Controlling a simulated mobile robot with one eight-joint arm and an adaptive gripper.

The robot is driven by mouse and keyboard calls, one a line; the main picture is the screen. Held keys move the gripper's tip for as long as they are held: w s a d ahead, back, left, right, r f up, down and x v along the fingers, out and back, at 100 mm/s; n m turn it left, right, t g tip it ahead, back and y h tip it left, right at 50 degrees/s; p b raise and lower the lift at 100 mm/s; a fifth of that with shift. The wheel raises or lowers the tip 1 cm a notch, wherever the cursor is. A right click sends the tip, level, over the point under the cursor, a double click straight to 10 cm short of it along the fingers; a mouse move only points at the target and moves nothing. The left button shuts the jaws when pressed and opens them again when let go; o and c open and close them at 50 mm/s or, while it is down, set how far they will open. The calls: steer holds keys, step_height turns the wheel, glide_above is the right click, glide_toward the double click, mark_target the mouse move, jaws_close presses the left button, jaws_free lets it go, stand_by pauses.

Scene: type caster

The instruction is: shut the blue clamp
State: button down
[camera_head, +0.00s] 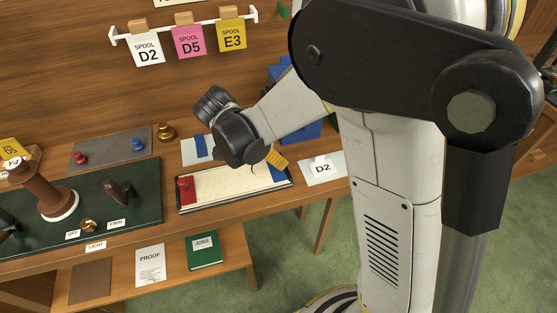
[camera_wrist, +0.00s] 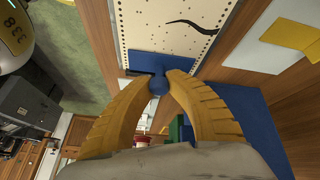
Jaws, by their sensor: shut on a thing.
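The blue clamp (camera_head: 278,174) is at the right end of a cream dotted board (camera_head: 232,186). My wrist partly hides the back of the board.
A white D2 card (camera_head: 322,169) lies just right of the board. Blue blocks (camera_head: 304,129) stand behind my gripper. A grey plate (camera_head: 110,147) with red and blue knobs and a dark green panel (camera_head: 95,215) are to the left. A lower shelf holds a green book (camera_head: 204,251).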

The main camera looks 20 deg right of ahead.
steer(key=shift+s, duration=0.1)
stand_by(0.3)
steer(key=c, duration=1.3)
jaws_free()
steer(key=shift+o, duration=0.2)
steer(key=shift+r, duration=0.1)
steer(key=v, duration=1.2)
steer(key=s+d+r+n+t+y, duration=0.2)
steer(key=s+d+n+t+y, duration=0.4)
steer(key=s+d+n, duration=0.3)
steer(key=s+n, duration=0.3)
steer(key=n, duration=0.2)
steer(key=shift+d+t, duration=0.3)
